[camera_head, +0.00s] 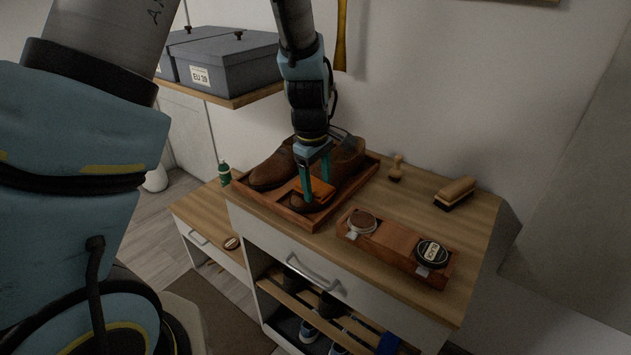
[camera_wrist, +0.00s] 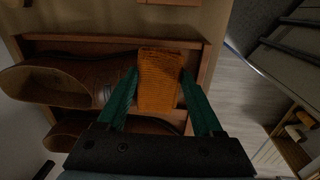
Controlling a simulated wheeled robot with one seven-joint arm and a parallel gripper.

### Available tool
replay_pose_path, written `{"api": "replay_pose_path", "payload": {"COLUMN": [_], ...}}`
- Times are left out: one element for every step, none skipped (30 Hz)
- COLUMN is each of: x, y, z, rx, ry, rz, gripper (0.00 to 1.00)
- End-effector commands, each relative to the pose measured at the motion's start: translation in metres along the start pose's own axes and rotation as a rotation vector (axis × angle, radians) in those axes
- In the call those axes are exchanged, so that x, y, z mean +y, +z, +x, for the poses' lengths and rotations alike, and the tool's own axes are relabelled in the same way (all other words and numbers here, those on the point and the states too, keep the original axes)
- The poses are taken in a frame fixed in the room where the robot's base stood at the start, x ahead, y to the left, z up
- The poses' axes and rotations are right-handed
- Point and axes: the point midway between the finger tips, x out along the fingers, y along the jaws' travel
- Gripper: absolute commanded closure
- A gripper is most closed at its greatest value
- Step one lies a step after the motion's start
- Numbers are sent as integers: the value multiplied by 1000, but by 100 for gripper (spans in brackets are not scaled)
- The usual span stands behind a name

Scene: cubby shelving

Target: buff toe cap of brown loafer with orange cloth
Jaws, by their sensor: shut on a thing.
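Two brown loafers stand side by side in a shallow wooden tray (camera_head: 268,205) on the cabinet top. The right loafer (camera_head: 346,157) points its toe toward the tray's front edge; in the wrist view it is the upper shoe (camera_wrist: 88,78). My gripper (camera_head: 318,188) points down at its toe end, shut on the orange cloth (camera_head: 323,190). In the wrist view the cloth (camera_wrist: 158,80) spans between my green fingers and hides part of the toe. Whether the cloth presses on the leather I cannot tell. The left loafer (camera_head: 272,171) lies beside it.
A brush (camera_head: 455,192) and a small wooden-handled dauber (camera_head: 396,168) stand behind. Grey boxes (camera_head: 228,62) sit on a shelf at back left.

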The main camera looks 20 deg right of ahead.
Motion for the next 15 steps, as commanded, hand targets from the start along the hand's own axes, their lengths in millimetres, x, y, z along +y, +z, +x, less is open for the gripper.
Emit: {"api": "replay_pose_path", "payload": {"x": [0, 0, 0, 0, 0, 0, 0, 0, 0, 0, 0, 0, 0, 0, 0], "y": [0, -1, -2, -2, -4, -6, -7, -9, -12, -14, -16, -19, -21, -23, -25], "z": [0, 0, 0, 0, 0, 0, 1, 1, 1, 1, 1, 1, 2, 2, 2], "rx": [0, 0, 0, 0, 0, 0, 0, 0, 0, 0, 0, 0, 0, 0, 0], "ry": [0, 0, 0, 0, 0, 0, 0, 0, -1, -1, -1, -1, -1, -1, 0], "rz": [0, -1, -1, -1, -2, -2, -3, -2, -2, -2, -2, -3, -3, -3, -2], "gripper": [77, 77, 77, 77, 77, 77, 77, 77, 77, 77, 77, 77, 77, 77, 77]}}
